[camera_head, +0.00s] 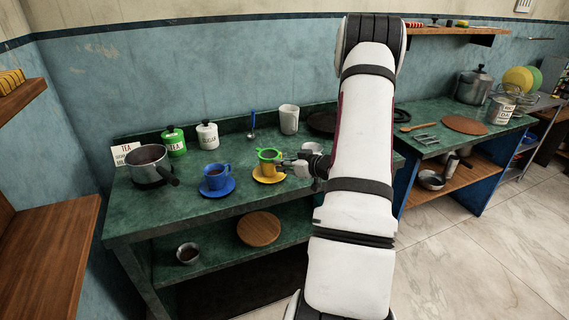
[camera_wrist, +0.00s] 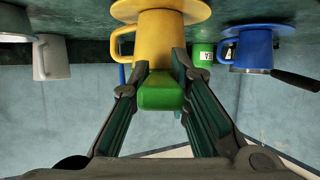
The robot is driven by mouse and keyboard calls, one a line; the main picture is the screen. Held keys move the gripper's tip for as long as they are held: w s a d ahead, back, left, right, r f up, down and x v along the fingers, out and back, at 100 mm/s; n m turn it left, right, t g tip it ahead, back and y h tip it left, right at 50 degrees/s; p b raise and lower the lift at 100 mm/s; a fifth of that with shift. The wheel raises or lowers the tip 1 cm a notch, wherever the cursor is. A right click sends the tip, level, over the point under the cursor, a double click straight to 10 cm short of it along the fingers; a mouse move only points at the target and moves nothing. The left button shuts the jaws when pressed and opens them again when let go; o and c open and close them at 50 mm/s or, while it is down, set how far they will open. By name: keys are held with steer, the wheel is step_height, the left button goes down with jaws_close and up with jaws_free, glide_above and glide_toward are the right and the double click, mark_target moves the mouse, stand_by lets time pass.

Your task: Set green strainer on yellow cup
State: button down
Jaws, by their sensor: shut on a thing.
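The yellow cup (camera_head: 266,167) stands upright on a yellow saucer (camera_head: 262,179) near the front of the green table. The green strainer (camera_head: 269,154) is at the cup's mouth; I cannot tell whether it rests on the rim or hovers just above. My gripper (camera_head: 285,165) is right of the cup, shut on the strainer's green handle. The wrist view is upside down: the green handle (camera_wrist: 160,92) sits between my two fingertips (camera_wrist: 158,80), with the yellow cup (camera_wrist: 160,42) behind it.
A blue cup (camera_head: 217,178) on a blue saucer (camera_head: 217,190) stands left of the yellow cup. A pot (camera_head: 150,167), green jar (camera_head: 174,143), white jar (camera_head: 207,136), ladle (camera_head: 252,126) and white cup (camera_head: 289,119) stand around. The table front is clear.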

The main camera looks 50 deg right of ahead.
steer(key=shift+f, duration=0.1)
steer(key=c, duration=1.4)
jaws_free()
steer(key=v, duration=1.2)
